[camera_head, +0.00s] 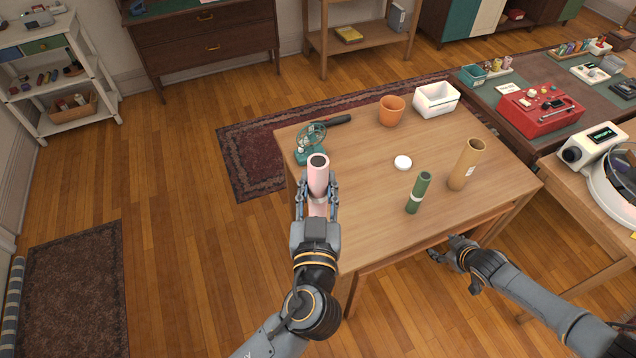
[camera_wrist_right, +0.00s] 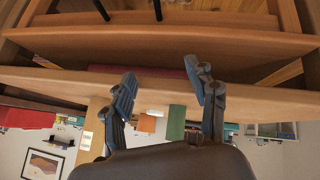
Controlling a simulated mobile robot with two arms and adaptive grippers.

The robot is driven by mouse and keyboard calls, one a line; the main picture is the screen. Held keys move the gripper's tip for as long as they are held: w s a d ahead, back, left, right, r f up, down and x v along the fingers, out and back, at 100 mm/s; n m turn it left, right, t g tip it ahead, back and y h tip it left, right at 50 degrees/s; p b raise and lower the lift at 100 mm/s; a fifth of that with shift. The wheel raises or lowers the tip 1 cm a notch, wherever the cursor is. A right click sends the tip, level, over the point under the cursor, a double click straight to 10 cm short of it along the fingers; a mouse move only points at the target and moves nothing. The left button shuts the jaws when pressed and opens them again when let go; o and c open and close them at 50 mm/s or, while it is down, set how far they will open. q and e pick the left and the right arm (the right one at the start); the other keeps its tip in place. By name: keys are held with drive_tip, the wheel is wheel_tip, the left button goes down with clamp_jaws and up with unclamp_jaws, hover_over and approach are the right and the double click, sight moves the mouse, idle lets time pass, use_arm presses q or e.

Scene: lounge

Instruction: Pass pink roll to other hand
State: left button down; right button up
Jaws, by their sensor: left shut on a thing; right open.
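The pink roll (camera_head: 318,176) is upright or slightly tilted in my left gripper (camera_head: 318,198), which is shut around its lower part. It is held over the left part of the wooden table (camera_head: 370,205); whether it touches the top I cannot tell. Its dark open end faces up. My right gripper (camera_head: 440,249) is off the table's front edge, low and apart from the roll. In the right wrist view my right gripper (camera_wrist_right: 168,90) is open and empty, facing the underside of the table edge (camera_wrist_right: 160,88).
A red toolbox (camera_head: 538,110) is on the desk behind right. The table's front middle is clear.

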drive_tip(key=s+a+f+m+g+h, duration=0.1)
drive_tip(key=s+a+f, duration=0.1)
drive_tip(key=s+f, duration=0.65)
drive_tip(key=s+a+f+m+g, duration=0.2)
drive_tip(key=s+a+f, duration=0.1)
drive_tip(key=s+f, duration=0.55)
drive_tip(key=s+a+f+g, duration=0.2)
drive_tip(key=s+a+f, duration=0.1)
drive_tip(key=s, duration=0.9)
drive_tip(key=s+a+f+m+g, duration=0.1)
drive_tip(key=s+a+f, duration=0.3)
drive_tip(key=s, duration=0.8)
drive_tip(key=a, duration=0.2)
drive_tip(key=shift+a+g, duration=0.3)
drive_tip(key=shift+g, duration=0.1)
drive_tip(key=shift+w, duration=0.1)
